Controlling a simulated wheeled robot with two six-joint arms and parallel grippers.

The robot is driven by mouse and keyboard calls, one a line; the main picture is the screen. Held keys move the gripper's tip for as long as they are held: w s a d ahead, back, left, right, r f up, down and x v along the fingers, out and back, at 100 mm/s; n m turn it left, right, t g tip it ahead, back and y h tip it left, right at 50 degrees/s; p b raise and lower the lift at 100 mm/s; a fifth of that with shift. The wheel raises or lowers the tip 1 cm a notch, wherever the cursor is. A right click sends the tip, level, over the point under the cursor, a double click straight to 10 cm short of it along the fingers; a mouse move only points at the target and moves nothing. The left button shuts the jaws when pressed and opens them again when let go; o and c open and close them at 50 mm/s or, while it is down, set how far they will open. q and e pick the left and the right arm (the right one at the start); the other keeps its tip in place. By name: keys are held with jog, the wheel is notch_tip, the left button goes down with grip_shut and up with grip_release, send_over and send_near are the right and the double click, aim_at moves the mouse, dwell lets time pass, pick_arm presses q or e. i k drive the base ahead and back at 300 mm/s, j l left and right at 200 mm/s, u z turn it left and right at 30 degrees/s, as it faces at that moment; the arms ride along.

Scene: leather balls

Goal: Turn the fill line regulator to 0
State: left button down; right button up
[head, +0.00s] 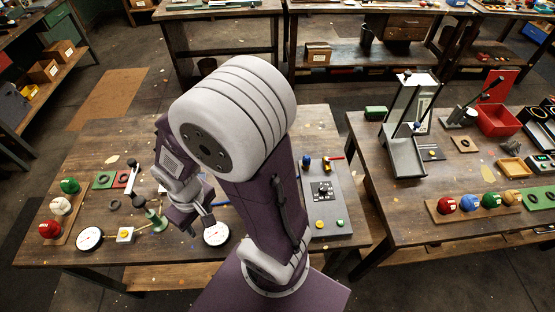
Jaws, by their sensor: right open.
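My right gripper (199,223) is open above the left table, close to a round white dial gauge (216,235); whether it touches anything there I cannot tell. A second white dial gauge (89,239) lies to the left, beside a small block with a yellow top (125,235). A grey control panel (328,215) has a black knob (322,192) and yellow and green buttons. No readable label shows which part is the fill line regulator. My right arm hides the middle of the table. My left gripper is not in view.
Red, white and green balls (60,206) stand on a rack at the left. A green upright fitting (155,215) stands near my gripper. The right table (400,225) holds a press (405,150), more balls (468,203) and a red bin (498,118).

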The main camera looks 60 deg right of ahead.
aim_at(323, 190)
jog(key=z, duration=0.45)
jog(key=k+l+z, duration=0.1)
jog(key=z, duration=0.35)
jog(key=l+z, duration=0.2)
jog(key=z, duration=0.25)
jog(key=l+z, duration=0.15)
jog(key=z, duration=0.35)
jog(key=k+l+z, duration=0.1)
jog(key=z, duration=0.35)
